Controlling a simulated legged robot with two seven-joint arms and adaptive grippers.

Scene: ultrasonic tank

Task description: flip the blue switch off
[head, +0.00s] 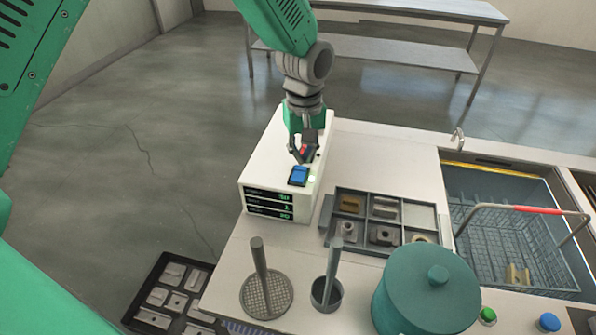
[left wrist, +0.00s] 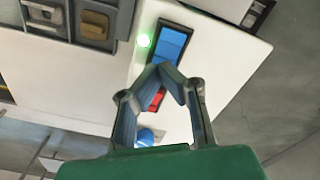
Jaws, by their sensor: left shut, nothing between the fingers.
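The blue switch (head: 299,176) sits on top of a white control box (head: 262,166) with dark display rows on its front. A green light glows beside the switch. In the left wrist view the blue switch (left wrist: 172,48) lies just beyond the fingertips, with the lit green light (left wrist: 144,40) to its left. My left gripper (head: 303,160) is shut and empty, pointing down over the box, close to the switch. It also shows in the left wrist view (left wrist: 160,72). A red part (left wrist: 157,100) shows between its fingers, on the box. Whether the fingertips touch the switch I cannot tell. My right gripper is not in view.
A grey divided tray (head: 383,222) with metal parts stands right of the box. A teal lidded pot (head: 427,290), a strainer (head: 266,293) and a cup (head: 327,294) stand in front. A sink with a wire basket (head: 515,240) lies at right.

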